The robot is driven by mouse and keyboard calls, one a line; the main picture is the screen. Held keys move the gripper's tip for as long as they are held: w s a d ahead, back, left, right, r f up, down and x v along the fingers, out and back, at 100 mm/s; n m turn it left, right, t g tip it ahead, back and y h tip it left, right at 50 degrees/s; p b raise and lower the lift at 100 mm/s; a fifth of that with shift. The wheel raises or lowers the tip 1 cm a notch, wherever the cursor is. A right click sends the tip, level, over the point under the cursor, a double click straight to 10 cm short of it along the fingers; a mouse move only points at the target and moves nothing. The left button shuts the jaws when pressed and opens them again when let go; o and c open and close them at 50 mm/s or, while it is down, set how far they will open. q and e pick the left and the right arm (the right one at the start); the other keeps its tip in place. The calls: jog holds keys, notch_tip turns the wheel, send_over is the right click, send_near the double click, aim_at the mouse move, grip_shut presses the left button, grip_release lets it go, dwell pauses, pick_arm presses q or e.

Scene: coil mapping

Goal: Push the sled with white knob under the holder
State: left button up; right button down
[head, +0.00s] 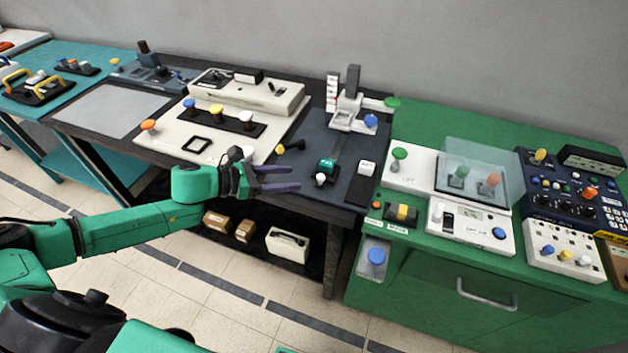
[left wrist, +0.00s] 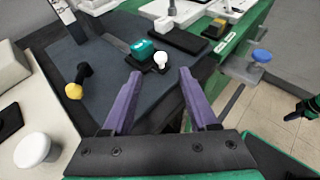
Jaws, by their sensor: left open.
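The sled is a teal block (head: 327,165) with a white knob (head: 321,179) on its near side, on a dark mat. The white holder (head: 346,115), a stand with a grey upright, is farther back on the same mat, apart from the sled. My left gripper (head: 298,178) is open and empty, left of the knob, fingers pointing toward it. In the left wrist view the teal sled (left wrist: 142,50) and white knob (left wrist: 161,57) appear just beyond and between the purple fingertips (left wrist: 160,73). A green and black part at that view's right edge looks like my right gripper (left wrist: 306,107); its fingers are unclear.
A cream panel with colored knobs (head: 215,137) is on the left; a green bench (head: 420,120) with devices adjoins on the right.

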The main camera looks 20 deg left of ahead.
aim_at(319, 177)
pick_arm(q)
jog(key=p+x, duration=0.2)
jog(key=x, duration=0.6)
jog(key=shift+w+d, duration=0.1)
jog(key=shift+d, duration=0.05)
grip_shut()
dwell(1.0)
